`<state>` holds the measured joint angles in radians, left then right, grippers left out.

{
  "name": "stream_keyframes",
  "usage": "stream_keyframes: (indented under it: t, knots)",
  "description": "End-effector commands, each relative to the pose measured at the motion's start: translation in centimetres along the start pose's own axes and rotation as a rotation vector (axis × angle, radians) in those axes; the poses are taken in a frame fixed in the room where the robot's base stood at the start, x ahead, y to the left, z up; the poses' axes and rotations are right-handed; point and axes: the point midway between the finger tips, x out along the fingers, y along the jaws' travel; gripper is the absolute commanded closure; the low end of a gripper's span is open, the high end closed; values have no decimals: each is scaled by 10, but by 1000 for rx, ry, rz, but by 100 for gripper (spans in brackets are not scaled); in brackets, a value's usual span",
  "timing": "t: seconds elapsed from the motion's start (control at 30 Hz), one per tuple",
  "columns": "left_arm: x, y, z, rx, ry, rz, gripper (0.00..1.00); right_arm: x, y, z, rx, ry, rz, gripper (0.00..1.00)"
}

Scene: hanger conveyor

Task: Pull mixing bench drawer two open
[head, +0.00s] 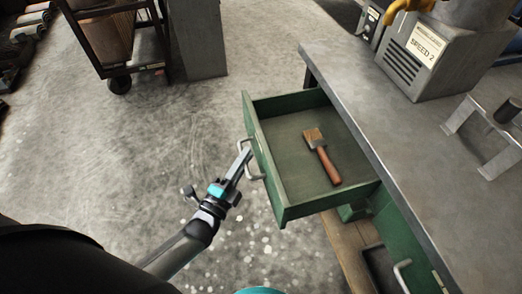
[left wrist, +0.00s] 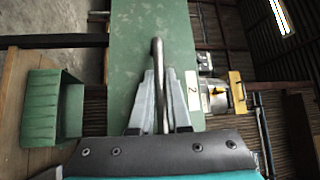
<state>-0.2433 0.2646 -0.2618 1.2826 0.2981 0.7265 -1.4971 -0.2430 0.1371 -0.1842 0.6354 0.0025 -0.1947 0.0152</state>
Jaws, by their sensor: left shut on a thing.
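The green mixing bench drawer (head: 285,208) stands well out from under the bench top, and its inside shows. A brush with a wooden handle (head: 328,165) lies on its floor. My left gripper (head: 245,157) is shut on the drawer's grey bar handle (head: 256,176). In the left wrist view the fingers (left wrist: 160,85) close on both sides of the handle (left wrist: 157,55), in front of the green drawer front (left wrist: 130,40). A white label with a 2 (left wrist: 193,90) is beside the handle on that front. My right gripper is in neither view.
The grey bench top (head: 365,100) carries a machine marked SPEED 2 (head: 415,62) and a small metal stand (head: 485,130). Another green drawer with a handle (head: 403,272) is at lower right. A wheeled cart (head: 115,40) stands at upper left. The concrete floor left of the drawer is clear.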

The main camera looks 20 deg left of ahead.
Motion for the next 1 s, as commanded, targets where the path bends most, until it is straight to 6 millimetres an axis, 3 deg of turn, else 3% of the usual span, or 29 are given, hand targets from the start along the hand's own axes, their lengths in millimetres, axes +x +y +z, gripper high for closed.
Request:
stream_keyframes:
  t: [0.3, 0.73, 0.77, 1.0]
  knots:
    - [-22, -5, 20, 0, -1, 4, 100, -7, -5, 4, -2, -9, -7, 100]
    - [-24, -5, 22, 0, -1, 4, 100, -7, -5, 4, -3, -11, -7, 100]
    - [-24, -5, 22, 0, -1, 4, 82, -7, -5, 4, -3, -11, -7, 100]
    - [-23, -5, 22, 0, -1, 2, 55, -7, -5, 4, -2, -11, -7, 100]
